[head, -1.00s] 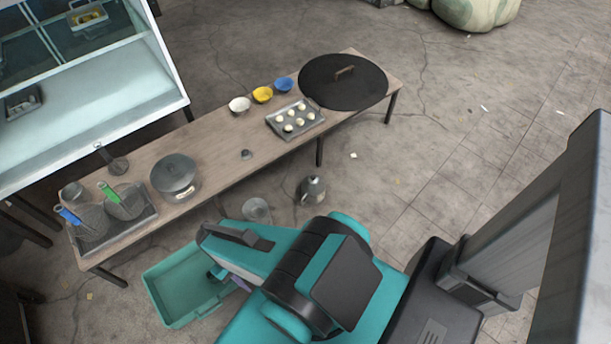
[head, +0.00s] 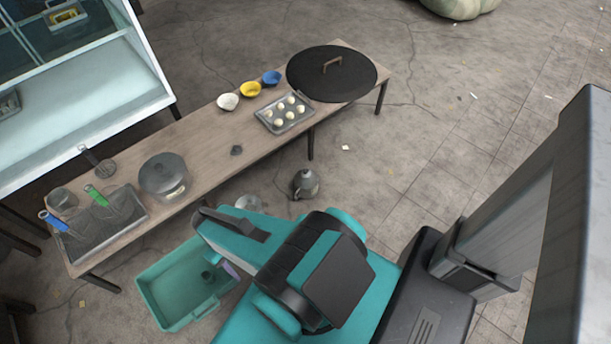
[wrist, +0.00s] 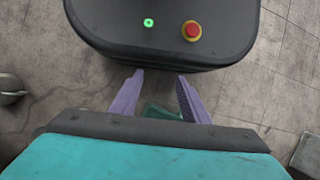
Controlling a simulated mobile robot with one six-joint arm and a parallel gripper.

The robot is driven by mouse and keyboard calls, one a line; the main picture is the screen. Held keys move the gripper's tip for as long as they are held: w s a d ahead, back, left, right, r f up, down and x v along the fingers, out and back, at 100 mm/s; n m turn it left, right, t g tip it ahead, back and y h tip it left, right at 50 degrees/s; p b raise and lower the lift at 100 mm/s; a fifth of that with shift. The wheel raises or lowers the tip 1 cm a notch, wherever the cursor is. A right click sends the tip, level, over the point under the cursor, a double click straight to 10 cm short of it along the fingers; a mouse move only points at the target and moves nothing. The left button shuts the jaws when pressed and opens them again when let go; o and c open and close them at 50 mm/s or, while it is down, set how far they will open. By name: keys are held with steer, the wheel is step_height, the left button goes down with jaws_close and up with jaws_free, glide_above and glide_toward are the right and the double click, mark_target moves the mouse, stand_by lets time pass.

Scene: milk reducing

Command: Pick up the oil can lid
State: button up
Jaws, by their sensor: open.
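A grey metal can or jug (head: 305,184) stands on the floor in front of the table. A lidded grey pot (head: 165,177) with a pale label stands on the table. My gripper (wrist: 160,76) is open and empty in the wrist view, its two purple fingers apart and pointing toward my dark base. In the head view my arm mostly hides it, and it is well away from the dark piece.
The wooden table (head: 205,132) also bears a tray of pale balls (head: 284,112), three small bowls, a large round black lid (head: 332,74) and a tray with strainers (head: 100,228). A teal crate (head: 160,300) sits on the floor by my arm. Open floor lies right of the table.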

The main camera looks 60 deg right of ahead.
steer(key=w+d+f+t+y+b, duration=0.15)
steer(key=w+d+b, duration=0.3)
steer(key=d, duration=0.45)
steer(key=w+d+f+t+b, duration=0.25)
steer(key=w+d+b, duration=0.2)
steer(key=d, duration=0.35)
steer(key=w+d+f+t+y+b, duration=0.1)
steer(key=w+d+f+t+b, duration=0.15)
steer(key=d+b, duration=0.45)
steer(key=s+d+t+h+b, duration=0.1)
steer(key=s+d+b, duration=0.2)
steer(key=d, duration=0.8)
steer(key=s+d+r+t+h+b, duration=0.1)
steer(key=s+d+t+b, duration=0.1)
steer(key=d, duration=0.9)
steer(key=s+d+t+h+b, duration=0.1)
steer(key=s+d+b, duration=0.4)
steer(key=d, duration=0.6)
steer(key=shift+s+r+n, duration=0.25)
steer(key=shift+s+n, duration=0.15)
steer(key=shift+s, duration=0.1)
steer(key=shift+f, duration=0.1)
steer(key=b, duration=0.3)
glide_toward(306, 172)
steer(key=shift+d+x, duration=0.15)
steer(key=shift+x, duration=0.65)
steer(key=shift+d+x, duration=0.15)
steer(key=shift+x, duration=0.65)
steer(key=shift+w, duration=0.1)
